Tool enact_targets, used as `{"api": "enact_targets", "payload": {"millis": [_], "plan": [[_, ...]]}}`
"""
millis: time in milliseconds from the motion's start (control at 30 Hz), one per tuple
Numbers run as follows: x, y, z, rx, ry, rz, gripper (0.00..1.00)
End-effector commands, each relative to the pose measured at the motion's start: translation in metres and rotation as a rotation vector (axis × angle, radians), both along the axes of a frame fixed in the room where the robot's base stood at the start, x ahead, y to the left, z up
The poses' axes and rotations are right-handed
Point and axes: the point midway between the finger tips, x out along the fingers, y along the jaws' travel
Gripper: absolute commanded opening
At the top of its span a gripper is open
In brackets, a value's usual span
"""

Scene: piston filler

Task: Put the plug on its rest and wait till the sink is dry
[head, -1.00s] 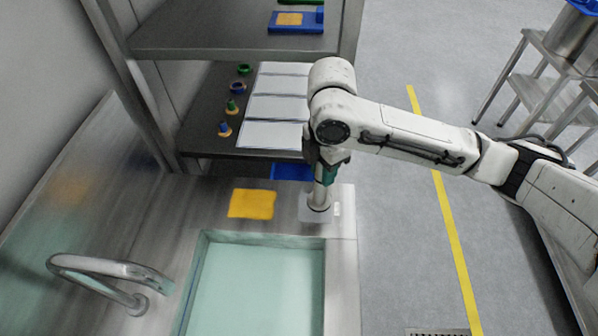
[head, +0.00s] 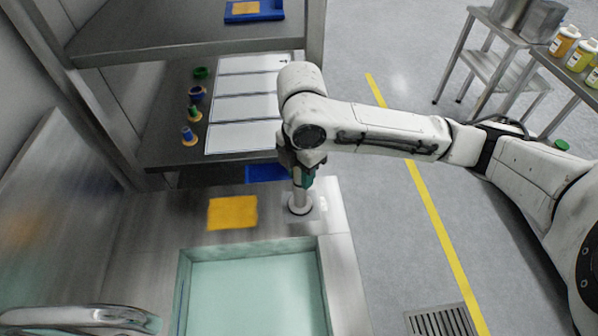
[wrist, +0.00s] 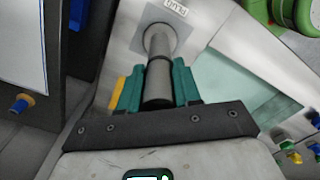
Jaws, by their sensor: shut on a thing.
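The plug (head: 299,202) is a pale grey upright tube with a wider round foot. It stands at the grey square rest (head: 319,212) on the counter behind the sink. In the wrist view the plug (wrist: 160,42) meets the rest (wrist: 144,34), labelled PLUG; I cannot tell whether it bears fully on it. My gripper (head: 304,178) has teal fingers shut on the plug's upper part, also seen in the wrist view (wrist: 157,80). The sink (head: 250,246) shows an even pale green surface; I cannot tell how deep any liquid is.
A yellow cloth (head: 232,212) lies left of the plug. A curved metal tap (head: 80,318) is at the lower left. A blue item (head: 266,173) sits behind the rest. A dark shelf unit (head: 165,150) with white panels and small coloured pieces stands beyond.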

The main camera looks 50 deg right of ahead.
Motion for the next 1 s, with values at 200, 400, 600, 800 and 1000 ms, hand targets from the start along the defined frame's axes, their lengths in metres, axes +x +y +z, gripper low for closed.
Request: {"api": "enact_targets", "payload": {"millis": [200, 400, 600, 800, 1000], "plan": [[0.0, 0.0, -0.003, 0.0, 0.001, 0.0, 0.42], [0.0, 0.0, -0.003, 0.0, 0.0, 0.0, 0.58], [0.0, 0.0, -0.003, 0.0, 0.0, 0.0, 0.58], [0.001, 0.0, 0.013, 0.0, -0.002, 0.001, 0.58], [0.001, 0.0, 0.053, -0.001, -0.003, 0.002, 0.58]]}}
